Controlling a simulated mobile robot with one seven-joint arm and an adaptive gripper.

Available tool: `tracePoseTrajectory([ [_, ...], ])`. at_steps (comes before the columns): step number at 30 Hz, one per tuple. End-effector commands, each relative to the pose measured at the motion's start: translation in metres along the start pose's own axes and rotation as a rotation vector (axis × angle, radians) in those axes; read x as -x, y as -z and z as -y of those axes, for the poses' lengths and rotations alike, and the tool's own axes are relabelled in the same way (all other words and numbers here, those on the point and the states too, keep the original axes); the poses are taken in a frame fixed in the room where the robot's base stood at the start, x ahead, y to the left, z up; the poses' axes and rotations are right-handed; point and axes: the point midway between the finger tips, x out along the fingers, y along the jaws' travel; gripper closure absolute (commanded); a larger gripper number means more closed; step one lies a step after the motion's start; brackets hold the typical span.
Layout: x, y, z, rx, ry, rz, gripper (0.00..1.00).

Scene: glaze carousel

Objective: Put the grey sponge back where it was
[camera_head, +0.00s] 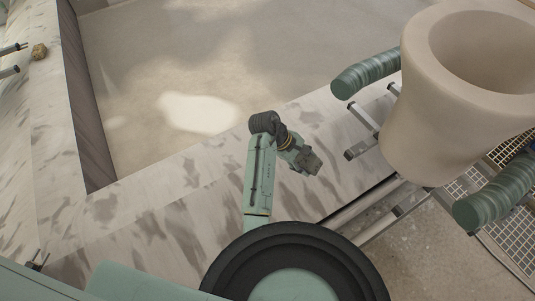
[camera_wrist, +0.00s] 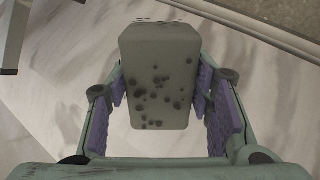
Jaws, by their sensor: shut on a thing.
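The grey sponge (camera_wrist: 158,88) is a block with dark speckled holes. It fills the middle of the wrist view, held between the purple-padded fingers of my gripper (camera_wrist: 163,95). My gripper is shut on it from both sides. In the head view the sponge (camera_head: 311,162) shows small and dark at the end of my arm. My gripper (camera_head: 303,156) is there over the pale, grey-streaked surface (camera_head: 205,160). I cannot tell whether the sponge touches that surface.
A large beige vessel (camera_head: 408,125) stands at right among green padded rollers (camera_head: 365,74) and metal bars (camera_head: 362,148). A brown lump (camera_head: 39,51) sits near metal rods at the far left. The streaked surface left of my arm is clear.

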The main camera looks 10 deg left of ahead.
Motion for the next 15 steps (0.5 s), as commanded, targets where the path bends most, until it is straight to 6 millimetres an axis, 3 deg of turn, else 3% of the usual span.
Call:
tracePoseTrajectory([
  [7, 0.015, 0.043, 0.06, -0.236, 0.287, -0.195, 0.75],
  [15, 0.056, 0.075, 0.118, -0.337, 0.42, -0.374, 0.75],
])
